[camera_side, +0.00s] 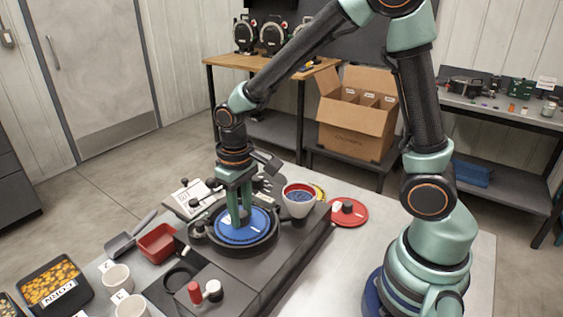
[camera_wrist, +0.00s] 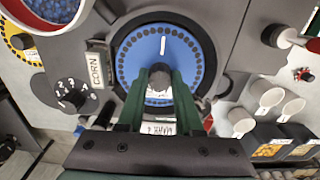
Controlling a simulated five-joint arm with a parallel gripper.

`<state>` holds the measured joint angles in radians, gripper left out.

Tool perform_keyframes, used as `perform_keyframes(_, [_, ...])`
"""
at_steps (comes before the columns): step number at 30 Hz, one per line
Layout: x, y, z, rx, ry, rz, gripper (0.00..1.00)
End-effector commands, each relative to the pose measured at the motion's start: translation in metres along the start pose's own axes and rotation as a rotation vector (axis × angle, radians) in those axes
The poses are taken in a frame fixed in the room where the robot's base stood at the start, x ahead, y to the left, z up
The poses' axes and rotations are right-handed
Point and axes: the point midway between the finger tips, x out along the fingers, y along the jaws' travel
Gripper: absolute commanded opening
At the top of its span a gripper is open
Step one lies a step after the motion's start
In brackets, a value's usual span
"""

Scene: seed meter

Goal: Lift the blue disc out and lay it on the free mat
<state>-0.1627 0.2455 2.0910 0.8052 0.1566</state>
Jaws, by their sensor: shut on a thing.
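The blue disc (camera_side: 257,226) lies in the round black housing (camera_side: 269,247) of the seed meter. In the wrist view the blue disc (camera_wrist: 192,62) shows a ring of dark holes and a white mark. My gripper (camera_side: 241,222) points down over the disc's middle. The disc appears to sit flat inside the housing rim. A dark patch with a black ring (camera_side: 178,279) lies left of the housing; I cannot tell whether it is the free mat.
A red-topped handle (camera_side: 195,292), white cups (camera_side: 117,276) and a red bin (camera_side: 157,242) stand at the left front.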

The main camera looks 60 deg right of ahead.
Motion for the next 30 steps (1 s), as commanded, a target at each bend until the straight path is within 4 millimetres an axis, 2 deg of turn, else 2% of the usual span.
perform_keyframes(18, [-0.023, 0.000, 0.000, 0.000, 0.002, 0.000, 0.00])
perform_keyframes(30, [-0.026, 0.000, 0.000, 0.000, 0.000, 0.000, 0.00])
